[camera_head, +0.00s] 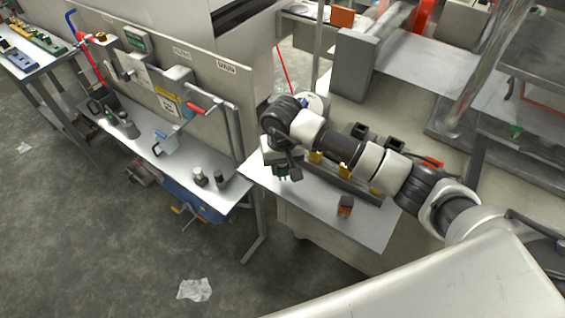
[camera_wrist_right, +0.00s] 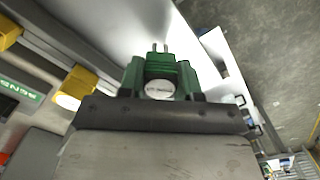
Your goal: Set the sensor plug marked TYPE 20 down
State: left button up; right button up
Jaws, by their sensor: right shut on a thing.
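The green sensor plug (camera_wrist_right: 160,68) shows in the right wrist view, with two metal pins pointing away from me and a round white label (camera_wrist_right: 160,88) too small to read surely. My right gripper (camera_head: 287,172) is shut on it. In the head view the gripper hangs over the left end of the white worktop (camera_head: 318,212), with a small dark green part of the plug at its tip. I cannot tell whether the plug touches the worktop. My left gripper is not in view.
A small orange and black block (camera_head: 345,205) stands on the worktop, right of the gripper. A dark rail with yellow blocks (camera_head: 376,187) runs behind, partly hidden by my arm. The worktop's front is mostly bare.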

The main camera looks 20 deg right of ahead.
jog(key=shift+f, duration=0.25)
jog(key=shift+f, duration=0.1)
jog(key=shift+f, duration=0.1)
jog(key=o, duration=0.9)
